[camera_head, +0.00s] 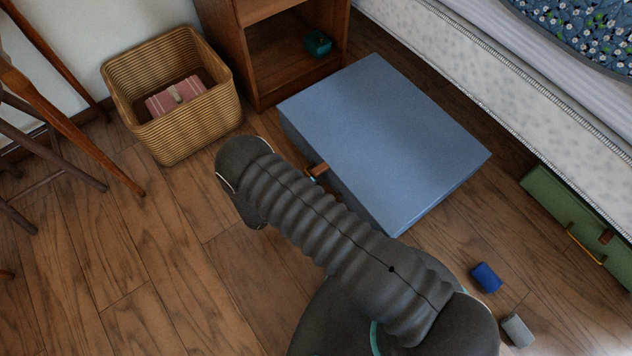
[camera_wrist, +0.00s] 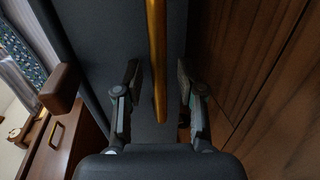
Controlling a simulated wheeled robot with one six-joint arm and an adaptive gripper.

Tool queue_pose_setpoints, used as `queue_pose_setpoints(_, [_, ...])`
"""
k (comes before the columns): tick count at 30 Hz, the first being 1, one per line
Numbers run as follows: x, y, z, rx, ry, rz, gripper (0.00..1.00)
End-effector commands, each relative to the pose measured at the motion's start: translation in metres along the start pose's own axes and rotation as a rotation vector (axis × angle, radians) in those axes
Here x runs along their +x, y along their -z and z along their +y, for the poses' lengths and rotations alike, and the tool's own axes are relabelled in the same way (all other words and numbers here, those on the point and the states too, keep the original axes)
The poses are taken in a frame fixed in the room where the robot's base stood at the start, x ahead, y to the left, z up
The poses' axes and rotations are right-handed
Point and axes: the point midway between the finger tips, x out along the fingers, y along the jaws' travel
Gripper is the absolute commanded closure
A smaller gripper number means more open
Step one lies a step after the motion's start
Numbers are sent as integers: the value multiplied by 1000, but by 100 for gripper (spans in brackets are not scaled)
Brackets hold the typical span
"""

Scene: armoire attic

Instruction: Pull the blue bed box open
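The blue bed box (camera_head: 385,135) lies on the floor in front of the bed, its flat top showing in the head view. A brown wooden tab (camera_head: 318,170) juts from its front side; a brown tab (camera_wrist: 61,88) also shows in the wrist view. In the wrist view a brass handle bar (camera_wrist: 157,55) runs along the box's dark blue front (camera_wrist: 88,60). My gripper (camera_wrist: 157,80) is open, with one finger on each side of the bar and gaps visible. In the head view my arm hides the gripper and the handle.
A wooden nightstand (camera_head: 232,50) stands close behind the box's far left corner. A wicker basket (camera_head: 175,125) is at left, near chair legs. A green box (camera_head: 565,215) sits under the bed (camera_head: 480,75) at right. Blue (camera_head: 486,277) and grey (camera_head: 516,330) blocks lie on the floor.

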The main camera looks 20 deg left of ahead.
Motion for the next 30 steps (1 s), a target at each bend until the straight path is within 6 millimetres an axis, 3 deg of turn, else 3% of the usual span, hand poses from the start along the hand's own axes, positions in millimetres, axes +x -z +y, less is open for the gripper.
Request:
queue_pose_setpoints(7, [-18,0,0,0,-1,4,61])
queue_pose_setpoints(21, [-103,0,0,0,0,3,61])
queue_pose_setpoints(30, [-120,0,0,0,0,1,61])
